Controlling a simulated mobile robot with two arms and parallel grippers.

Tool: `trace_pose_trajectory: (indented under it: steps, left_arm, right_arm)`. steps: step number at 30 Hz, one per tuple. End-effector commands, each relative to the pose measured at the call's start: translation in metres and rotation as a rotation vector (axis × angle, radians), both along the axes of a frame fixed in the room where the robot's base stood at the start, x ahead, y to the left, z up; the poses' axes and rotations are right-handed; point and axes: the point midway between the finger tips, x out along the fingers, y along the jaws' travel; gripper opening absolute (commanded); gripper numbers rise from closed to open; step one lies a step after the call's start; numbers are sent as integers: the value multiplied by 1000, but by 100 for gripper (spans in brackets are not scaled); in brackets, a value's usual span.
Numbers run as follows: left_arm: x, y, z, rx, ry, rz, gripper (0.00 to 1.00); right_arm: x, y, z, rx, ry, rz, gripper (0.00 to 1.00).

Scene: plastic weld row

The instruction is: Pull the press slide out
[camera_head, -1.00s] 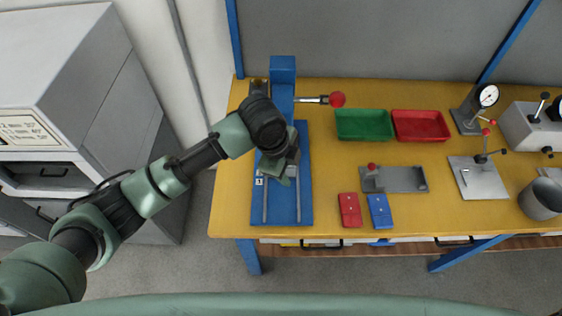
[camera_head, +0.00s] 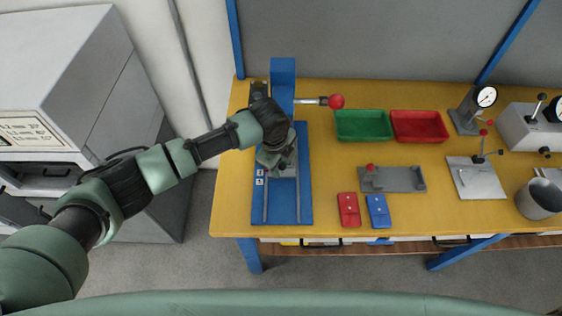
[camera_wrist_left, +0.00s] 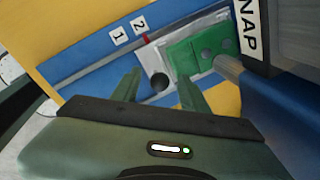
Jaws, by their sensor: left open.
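The blue press stands at the left of the bench, with its column (camera_head: 283,72) at the back and its base plate (camera_head: 283,212) in front, carrying two rails. In the left wrist view the light grey press slide (camera_wrist_left: 153,57) carries a green part (camera_wrist_left: 190,56) and has a round black knob (camera_wrist_left: 160,82) at its near end. My left gripper (camera_wrist_left: 160,88) is open, with its fingers on either side of the knob; I cannot tell if they touch it. In the head view my left gripper (camera_head: 278,160) hides most of the slide. My right gripper is not in view.
The press lever with a red ball (camera_head: 336,101) sticks out to the right. Green (camera_head: 364,125) and red (camera_head: 419,126) trays, a grey fixture (camera_head: 398,180) and red (camera_head: 349,209) and blue (camera_head: 379,211) blocks lie to the right. The front rails are clear.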

Motion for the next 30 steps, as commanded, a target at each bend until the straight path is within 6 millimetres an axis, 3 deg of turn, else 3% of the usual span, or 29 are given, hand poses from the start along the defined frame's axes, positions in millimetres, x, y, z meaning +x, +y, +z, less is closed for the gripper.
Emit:
trace_pose_trajectory:
  steps: [6,11,30]
  left_arm:
    - [0,0,-1,0,0,0,45]
    - [0,0,0,0,0,0,0]
    - [0,0,0,-1,0,0,0]
  right_arm:
    - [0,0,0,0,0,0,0]
    - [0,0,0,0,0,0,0]
    - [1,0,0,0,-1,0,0]
